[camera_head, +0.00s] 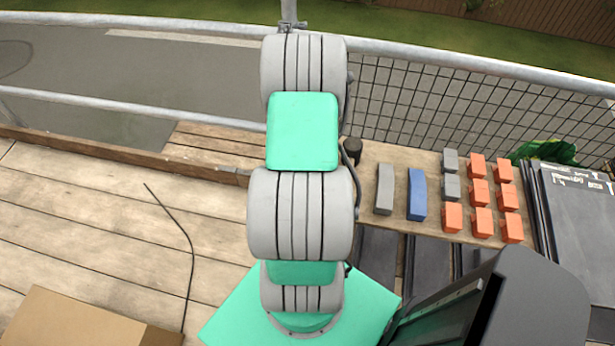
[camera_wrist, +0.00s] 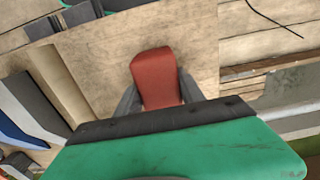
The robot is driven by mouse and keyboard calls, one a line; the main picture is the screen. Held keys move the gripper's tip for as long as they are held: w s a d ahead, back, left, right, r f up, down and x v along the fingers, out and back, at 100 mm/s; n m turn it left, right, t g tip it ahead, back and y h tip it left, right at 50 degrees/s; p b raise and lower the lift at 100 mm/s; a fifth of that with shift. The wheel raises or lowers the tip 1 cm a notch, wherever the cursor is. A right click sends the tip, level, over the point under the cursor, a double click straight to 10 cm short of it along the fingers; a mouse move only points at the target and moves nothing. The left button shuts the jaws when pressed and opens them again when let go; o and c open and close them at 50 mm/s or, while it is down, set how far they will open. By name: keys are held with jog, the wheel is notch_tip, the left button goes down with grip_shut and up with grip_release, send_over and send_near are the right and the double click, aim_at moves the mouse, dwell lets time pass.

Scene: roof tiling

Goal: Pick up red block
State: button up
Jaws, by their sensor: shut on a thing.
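A red block (camera_wrist: 157,78) is between the two dark fingers of my gripper (camera_wrist: 157,97) in the wrist view. My gripper is shut on it, with a finger at each side of the block. Wooden boards show behind the block; I cannot tell whether it touches them. In the head view my arm hides the gripper and this block. Several orange-red blocks (camera_head: 480,194) stand in rows on the wooden bench (camera_head: 385,158) at the right.
A grey bar (camera_head: 385,189) and a blue bar (camera_head: 417,195) lie on the bench, beside small grey blocks (camera_head: 451,187). Dark panels (camera_head: 578,215) stand at the right. A cardboard box (camera_head: 75,322) is at the lower left. A thin cable (camera_head: 190,250) crosses the open deck.

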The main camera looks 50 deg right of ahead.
grip_shut()
jog(key=shift+r, duration=0.1)
jog(key=shift+r, duration=0.25)
notch_tip(320, 180, up, 3)
jog(key=shift+s+d+f+b, duration=0.1)
jog(key=shift+b, duration=0.55)
jog(key=s+a+r+b, duration=0.1)
jog(key=s+r, duration=0.3)
jog(key=s, duration=0.3)
jog(key=s+a+r, duration=0.1)
jog(key=s+r, duration=0.4)
jog(key=s, duration=0.1)
jog(key=shift+s+a+r+b, duration=0.25)
jog(key=shift+s+b, duration=0.1)
jog(key=o, duration=0.5)
grip_release()
grip_shut()
